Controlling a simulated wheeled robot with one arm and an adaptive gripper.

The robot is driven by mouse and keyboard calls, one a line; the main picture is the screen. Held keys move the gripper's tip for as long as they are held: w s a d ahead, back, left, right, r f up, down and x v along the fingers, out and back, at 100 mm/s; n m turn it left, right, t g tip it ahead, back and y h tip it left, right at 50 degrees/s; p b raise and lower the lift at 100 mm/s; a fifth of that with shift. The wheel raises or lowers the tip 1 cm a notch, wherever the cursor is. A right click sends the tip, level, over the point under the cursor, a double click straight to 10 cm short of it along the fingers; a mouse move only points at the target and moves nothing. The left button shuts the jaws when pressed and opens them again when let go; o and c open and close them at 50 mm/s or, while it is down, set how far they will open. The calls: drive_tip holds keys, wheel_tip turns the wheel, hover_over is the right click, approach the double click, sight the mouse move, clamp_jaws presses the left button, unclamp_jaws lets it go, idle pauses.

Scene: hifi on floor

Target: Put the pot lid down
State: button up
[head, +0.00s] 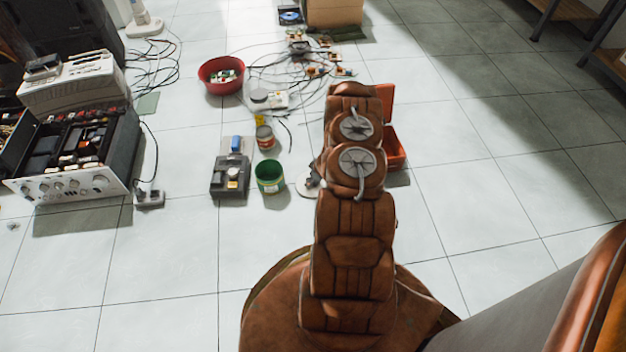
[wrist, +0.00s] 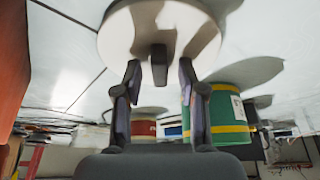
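The pot lid (head: 307,187) is a pale round disc at floor level, just right of the green can in the head view, partly hidden by my arm. In the wrist view the pot lid (wrist: 120,32) fills the top middle, with its dark knob (wrist: 159,62) pointing toward my gripper. My gripper (wrist: 160,75) has one finger on each side of the knob, with a visible gap on both sides. The fingers look open and not closed on it. Whether the lid fully touches the floor is hard to tell.
A green can (head: 269,177), a red-labelled can (head: 265,138) and a dark box-shaped device (head: 231,178) stand close by on the left. A red bowl (head: 221,76), cables and an opened amplifier (head: 75,155) lie farther away. An orange box (head: 394,150) is behind my arm. Floor at right is clear.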

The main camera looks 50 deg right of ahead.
drive_tip(key=a+p+v, duration=0.1)
drive_tip(key=p+v, duration=0.3)
drive_tip(key=v, duration=0.8)
drive_tip(key=w+d+r+g+h, duration=0.1)
drive_tip(key=w+r+h, duration=0.1)
drive_tip(key=r, duration=0.6)
drive_tip(key=w+d+r+g+h, duration=0.1)
drive_tip(key=w+r+h, duration=0.1)
drive_tip(key=r, duration=0.6)
drive_tip(key=s+a+r+m+g+h, duration=0.1)
drive_tip(key=s+a+r, duration=0.1)
drive_tip(key=a+r, duration=0.35)
drive_tip(key=s+a+r+m+g, duration=0.1)
drive_tip(key=a+r, duration=0.1)
drive_tip(key=r, duration=0.7)
drive_tip(key=s+a+r+g+y, duration=0.1)
drive_tip(key=s+a+r, duration=0.3)
drive_tip(key=s+a, duration=0.5)
drive_tip(key=s+a+r+g+y, duration=0.1)
drive_tip(key=s+a+r+y, duration=0.1)
drive_tip(key=s+a+r, duration=0.3)
drive_tip(key=s+a+r+g+y, duration=0.1)
drive_tip(key=s+a+r, duration=0.4)
drive_tip(key=s+a, duration=0.8)
drive_tip(key=a+g, duration=0.1)
drive_tip(key=a, duration=0.3)
drive_tip(key=shift+s+a+r+n+y, duration=0.2)
drive_tip(key=shift+s+a+n+y, duration=0.1)
drive_tip(key=shift+a, duration=0.1)
